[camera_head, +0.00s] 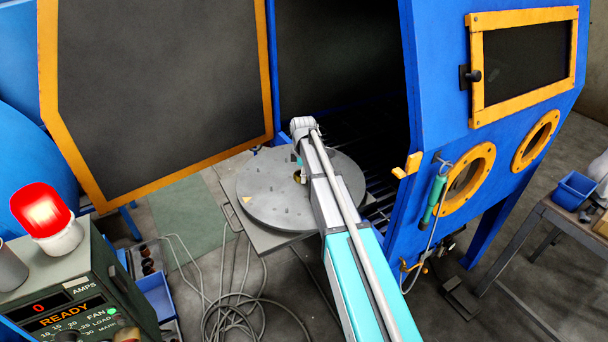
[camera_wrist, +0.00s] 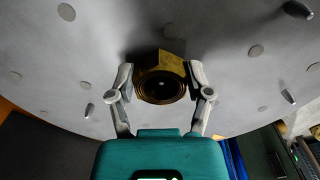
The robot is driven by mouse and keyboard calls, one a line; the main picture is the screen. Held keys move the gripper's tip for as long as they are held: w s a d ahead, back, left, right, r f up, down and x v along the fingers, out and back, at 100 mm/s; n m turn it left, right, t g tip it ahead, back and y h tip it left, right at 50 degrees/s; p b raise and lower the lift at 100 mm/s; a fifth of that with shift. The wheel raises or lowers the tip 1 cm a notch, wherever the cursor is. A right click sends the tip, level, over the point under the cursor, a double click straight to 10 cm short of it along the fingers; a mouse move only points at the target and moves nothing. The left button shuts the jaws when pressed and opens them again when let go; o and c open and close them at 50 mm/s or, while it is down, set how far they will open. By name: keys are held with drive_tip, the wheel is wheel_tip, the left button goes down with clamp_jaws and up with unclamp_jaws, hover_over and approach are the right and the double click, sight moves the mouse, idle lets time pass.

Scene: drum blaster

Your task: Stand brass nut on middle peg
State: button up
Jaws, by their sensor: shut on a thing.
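The brass nut (camera_wrist: 161,80) shows in the wrist view, with its ringed bore facing the camera. My gripper (camera_wrist: 161,84) is shut on it, one finger at each side. A small pale spot shows inside the dark bore; I cannot tell whether it is a peg tip. In the head view my gripper (camera_head: 298,177) is over the grey round turntable (camera_head: 262,208), right of its centre, and a bit of brass shows there. Short pegs stand on the disc, one at the right (camera_wrist: 288,96) and one at the left (camera_wrist: 89,110). No peg under the nut is visible.
The blue blast cabinet (camera_head: 425,90) stands open behind and right of the turntable. Its orange-edged door (camera_head: 155,95) is swung out at left. A control box (camera_head: 75,290) with a red lamp (camera_head: 40,210) is at front left. Cables (camera_head: 235,315) lie on the floor.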

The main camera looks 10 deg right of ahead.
drive_tip(key=o, duration=1.3)
drive_tip(key=shift+f, duration=0.1)
drive_tip(key=shift+o, duration=0.2)
drive_tip(key=shift+r, duration=0.2)
wheel_tip(320, 180, up, 12)
drive_tip(key=p, duration=1.2)
drive_tip(key=shift+s, duration=0.1)
drive_tip(key=s+m, duration=1.5)
drive_tip(key=s, duration=1.3)
drive_tip(key=shift+s+a+m, duration=0.3)
drive_tip(key=shift+s+a, duration=0.05)
drive_tip(key=shift+s, duration=0.05)
